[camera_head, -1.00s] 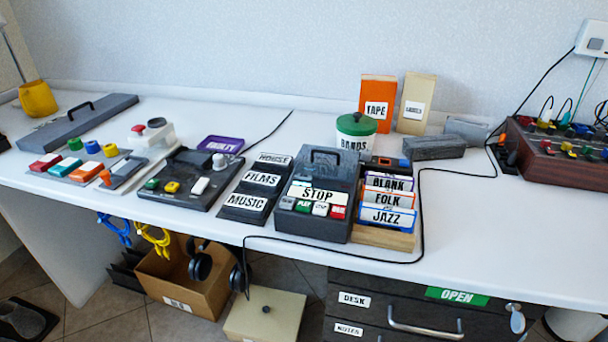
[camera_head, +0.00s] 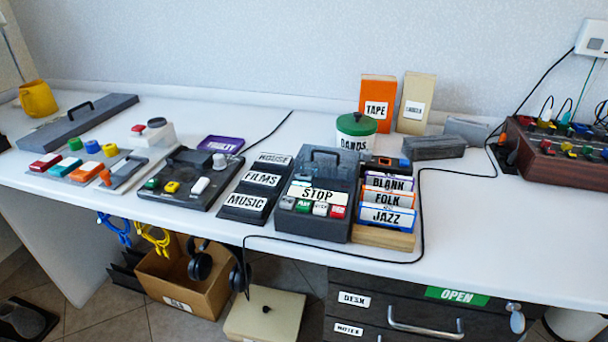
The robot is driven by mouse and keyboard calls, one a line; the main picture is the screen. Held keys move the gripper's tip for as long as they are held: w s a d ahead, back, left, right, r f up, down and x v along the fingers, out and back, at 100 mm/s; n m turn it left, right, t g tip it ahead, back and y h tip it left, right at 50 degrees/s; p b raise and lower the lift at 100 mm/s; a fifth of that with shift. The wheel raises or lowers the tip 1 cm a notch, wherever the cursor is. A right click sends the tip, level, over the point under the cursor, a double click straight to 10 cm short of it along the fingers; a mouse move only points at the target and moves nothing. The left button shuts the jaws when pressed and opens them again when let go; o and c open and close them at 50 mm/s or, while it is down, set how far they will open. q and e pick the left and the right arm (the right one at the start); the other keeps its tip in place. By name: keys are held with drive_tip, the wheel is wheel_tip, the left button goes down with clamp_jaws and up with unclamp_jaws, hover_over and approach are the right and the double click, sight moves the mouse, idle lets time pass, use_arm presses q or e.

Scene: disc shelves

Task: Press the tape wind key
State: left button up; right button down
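A dark grey tape recorder (camera_head: 322,234) with a carry handle on top stands near the front edge, right of the table's middle. A large STOP label (camera_head: 317,194) lies across it. Along its front is a row of small keys: a grey one (camera_head: 287,203), a green one (camera_head: 303,206), a white one (camera_head: 320,208) and a red one (camera_head: 338,212). The small lettering on the keys is too fine to read with certainty, so I cannot tell which is the wind key. Neither of my grippers is in view.
A wooden rack (camera_head: 384,236) with BLANK, FOLK and JAZZ cases stands close at the recorder's right. Labelled holders (camera_head: 243,215) and a button panel (camera_head: 170,200) are at its left. A black cable (camera_head: 422,215) loops around the front. The white table at right (camera_head: 510,240) is clear.

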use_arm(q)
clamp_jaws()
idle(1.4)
